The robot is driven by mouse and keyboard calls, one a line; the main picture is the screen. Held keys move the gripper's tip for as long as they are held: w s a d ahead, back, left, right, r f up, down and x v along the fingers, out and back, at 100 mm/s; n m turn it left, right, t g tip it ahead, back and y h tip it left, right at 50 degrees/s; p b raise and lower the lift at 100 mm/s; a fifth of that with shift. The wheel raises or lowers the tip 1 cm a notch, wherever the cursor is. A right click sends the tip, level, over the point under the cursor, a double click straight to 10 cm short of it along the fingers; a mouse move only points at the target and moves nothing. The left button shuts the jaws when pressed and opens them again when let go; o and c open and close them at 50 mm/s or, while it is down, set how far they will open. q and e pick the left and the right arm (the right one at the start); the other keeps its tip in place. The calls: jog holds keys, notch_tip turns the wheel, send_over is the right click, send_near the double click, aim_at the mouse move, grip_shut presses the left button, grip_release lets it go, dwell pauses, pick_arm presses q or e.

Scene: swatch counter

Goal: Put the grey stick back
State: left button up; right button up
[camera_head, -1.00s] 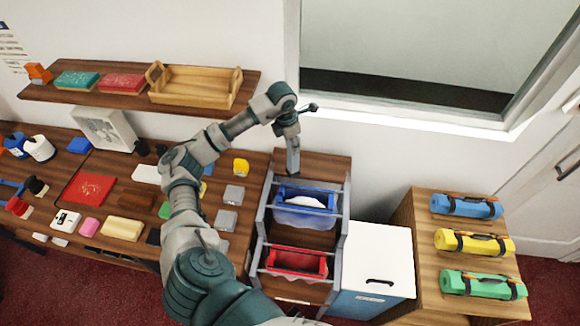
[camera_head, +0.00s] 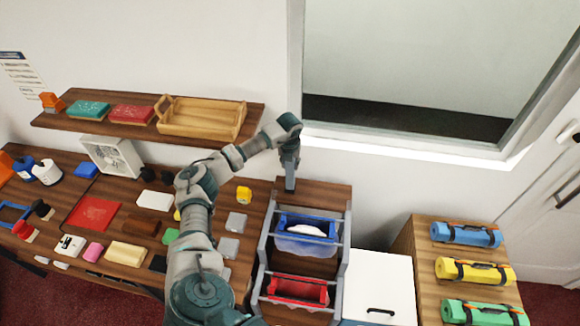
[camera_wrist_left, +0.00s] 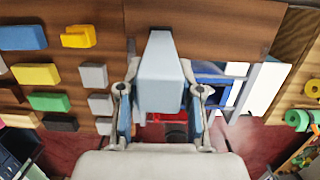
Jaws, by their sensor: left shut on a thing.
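My left gripper (camera_head: 289,168) is shut on a grey stick and points down above the wooden top behind the slotted rack. The grey stick (camera_wrist_left: 160,75) stands out between the two fingers in the left wrist view, a long pale grey block. In the head view only its lower end (camera_head: 290,184) shows below the gripper; whether it touches the wood I cannot tell. The rack holds a blue bin (camera_head: 308,219) and a red bin (camera_head: 297,290). My right gripper is not in view.
Grey swatches (camera_head: 237,221) and coloured blocks lie on the counter to the left. A wooden tray (camera_head: 202,120) sits on the wall shelf. A white-topped box (camera_head: 378,285) stands right of the rack. Rolled mats (camera_head: 466,234) lie on a stand further right.

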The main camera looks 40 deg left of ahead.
pick_arm(q)
jog(key=shift+f, duration=1)
jog(key=o, duration=1)
jog(key=r, duration=0.4)
jog(key=s+r+b, duration=0.1)
jog(key=r, duration=0.3)
jog(key=d+r+b, duration=0.1)
jog(key=r, duration=0.3)
jog(key=shift+s, duration=0.3)
